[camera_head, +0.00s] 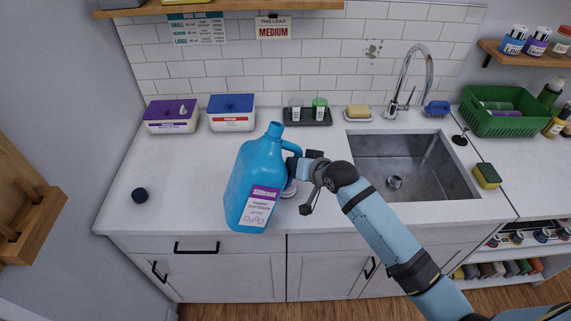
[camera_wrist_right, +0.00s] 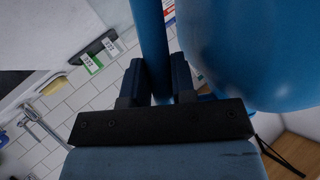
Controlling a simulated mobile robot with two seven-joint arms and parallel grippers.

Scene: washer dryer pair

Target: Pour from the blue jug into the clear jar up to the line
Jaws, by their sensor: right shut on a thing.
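The blue jug (camera_head: 258,178) with a purple and white label is near the counter's front edge, leaning slightly, its uncapped neck up. I cannot tell whether its base touches the counter. My right gripper (camera_head: 294,167) is shut on the jug's handle; the wrist view shows the handle (camera_wrist_right: 151,45) between the fingers, beside the jug body (camera_wrist_right: 250,50). A small pale, pinkish thing (camera_head: 289,188) shows partly behind the jug; I cannot tell whether it is the clear jar. No fill line is visible. My left gripper is out of view.
A dark cap (camera_head: 139,195) lies on the counter at left. Two tubs, purple-lidded (camera_head: 171,117) and blue-lidded (camera_head: 232,113), stand at the back. A dark tray (camera_head: 308,122) holds two small cups. The sink (camera_head: 411,163) is at right. The left counter is mostly clear.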

